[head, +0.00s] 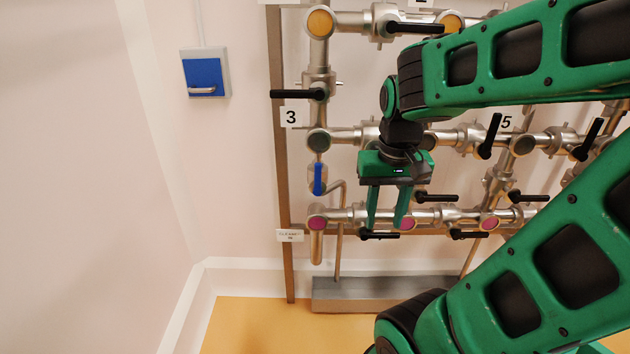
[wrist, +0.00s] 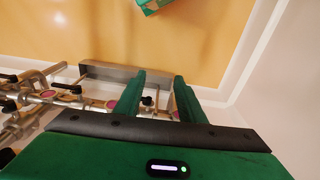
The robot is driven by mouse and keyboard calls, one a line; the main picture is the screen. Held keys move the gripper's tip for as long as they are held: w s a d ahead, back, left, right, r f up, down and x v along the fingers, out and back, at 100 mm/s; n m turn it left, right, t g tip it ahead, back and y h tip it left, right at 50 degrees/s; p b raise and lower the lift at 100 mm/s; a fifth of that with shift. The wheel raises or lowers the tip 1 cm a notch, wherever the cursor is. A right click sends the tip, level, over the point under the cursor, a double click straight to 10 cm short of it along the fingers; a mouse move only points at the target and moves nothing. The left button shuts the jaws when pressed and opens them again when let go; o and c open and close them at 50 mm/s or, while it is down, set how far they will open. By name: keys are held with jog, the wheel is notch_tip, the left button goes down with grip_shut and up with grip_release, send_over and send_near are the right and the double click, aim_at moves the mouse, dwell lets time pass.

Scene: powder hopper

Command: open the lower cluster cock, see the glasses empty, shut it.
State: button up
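My gripper (head: 386,220) points down in front of the lowest pipe run (head: 345,216), its two fingers apart with nothing held between them. It also shows open in the wrist view (wrist: 158,78). A black-handled cock (head: 380,235) with its handle lying level is just below the fingertips; I cannot tell whether they touch. Another level black handle (head: 468,234) is to its right. Higher up are two more level handles, one near (head: 436,198) and one far (head: 529,197). Round pink discs (head: 317,223) sit on the pipe; whether these are the glasses is unclear.
A blue handle (head: 318,178) hangs upright above the left pipe end. Plates 3 (head: 291,116) and 5 (head: 506,122) mark the upper pipework. A grey trough (head: 365,293) stands at the wall's foot. A blue wall box (head: 205,77) is at left. Yellow floor (head: 270,325) is clear at left.

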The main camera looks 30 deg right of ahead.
jog(key=w+d+r+t+h, duration=0.1)
jog(key=w+d+t, duration=0.1)
jog(key=w, duration=1.3)
jog(key=t, duration=0.1)
send_over(318, 179)
jog(key=s+a, duration=0.1)
jog(key=shift+s+r+h, duration=0.1)
jog(key=shift+s+h, duration=0.05)
jog(key=shift+h, duration=0.25)
jog(key=x, duration=1)
jog(key=shift+d+f, duration=0.15)
jog(key=shift+f, duration=0.1)
grip_shut()
jog(key=shift+d, duration=0.2)
